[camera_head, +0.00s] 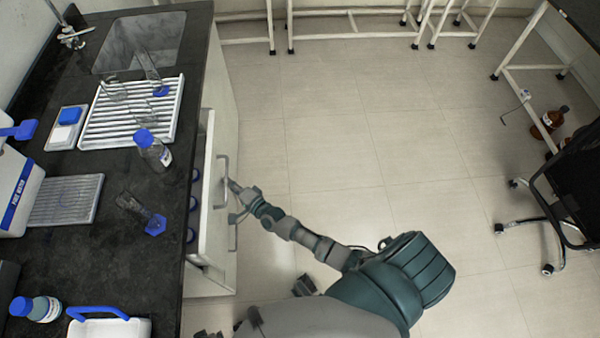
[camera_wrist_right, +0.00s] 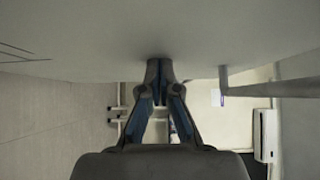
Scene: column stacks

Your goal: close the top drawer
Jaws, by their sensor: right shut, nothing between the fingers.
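The top drawer (camera_head: 207,196) of the white cabinet under the black counter stands partly open. Blue-capped bottles (camera_head: 193,204) show inside it. Its bar handle (camera_head: 223,168) is on the outer face. My right gripper (camera_head: 233,186) is beside the handle, at the drawer front. In the right wrist view, the fingers (camera_wrist_right: 160,66) are shut and empty, with their tips at or very near a pale flat panel (camera_wrist_right: 120,38). A handle bar (camera_wrist_right: 224,82) is to the right of the fingers, apart from them. Exact contact cannot be told. My left gripper is not identifiable in view.
The black counter (camera_head: 125,258) holds a white rack (camera_head: 103,128), a blue-capped bottle (camera_head: 152,150) and glassware near its edge. A lower handle (camera_head: 233,238) sits below the drawer.

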